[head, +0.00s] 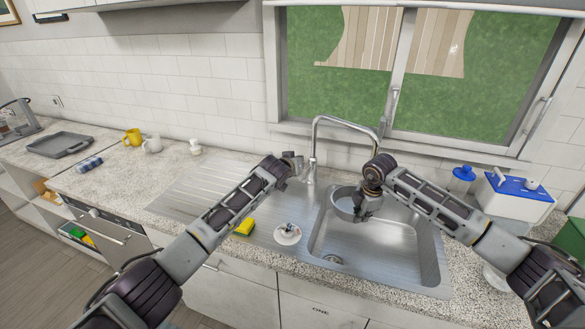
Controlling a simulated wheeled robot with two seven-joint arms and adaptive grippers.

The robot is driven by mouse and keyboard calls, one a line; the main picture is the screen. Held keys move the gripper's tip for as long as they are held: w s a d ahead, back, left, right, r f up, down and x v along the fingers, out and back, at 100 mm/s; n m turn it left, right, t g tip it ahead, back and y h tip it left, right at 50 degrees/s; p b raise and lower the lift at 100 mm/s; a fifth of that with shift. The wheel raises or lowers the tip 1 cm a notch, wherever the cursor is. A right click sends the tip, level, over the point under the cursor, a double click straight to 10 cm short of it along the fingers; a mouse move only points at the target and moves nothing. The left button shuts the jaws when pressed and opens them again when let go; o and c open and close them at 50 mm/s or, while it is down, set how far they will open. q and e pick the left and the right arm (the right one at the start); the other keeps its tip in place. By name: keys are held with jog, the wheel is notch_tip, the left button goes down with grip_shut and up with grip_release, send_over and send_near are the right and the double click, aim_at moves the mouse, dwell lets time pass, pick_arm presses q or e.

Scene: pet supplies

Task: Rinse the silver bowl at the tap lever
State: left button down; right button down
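The silver bowl (343,208) is over the back left part of the sink basin, below the tap's spout. My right gripper (364,209) reaches in from the right and is shut on the bowl's right side. The chrome tap (314,143) arches from behind the sink towards the right; its spout end is partly hidden by my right wrist. My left gripper (292,162) is just left of the tap's base, at the height of the lever. The lever is hidden or too small to make out, and I cannot tell whether the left fingers are open. No water stream is visible.
The steel sink (405,262) has a drainboard on its left. A yellow sponge (244,228) and a small white dish (288,236) lie near its front left. Mugs (152,145) and a grey tray (62,144) stand farther left. A blue-lidded container (518,198) stands right.

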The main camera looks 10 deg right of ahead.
pick_arm(q)
jog(key=v, duration=0.6)
jog(key=shift+s+a+f, duration=0.2)
jog(key=shift+s, duration=0.1)
dwell(0.4)
pick_arm(e)
jog(key=shift+a, duration=0.15)
dwell(0.4)
pick_arm(q)
jog(key=shift+r+p, duration=0.35)
jog(key=shift+r, duration=0.05)
pick_arm(e)
jog(key=s+a, duration=0.2)
jog(key=a, duration=0.5)
jog(key=shift+s+a, duration=0.15)
jog(key=shift+a, duration=0.05)
dwell(0.5)
jog(key=shift+r, duration=0.1)
dwell(1.5)
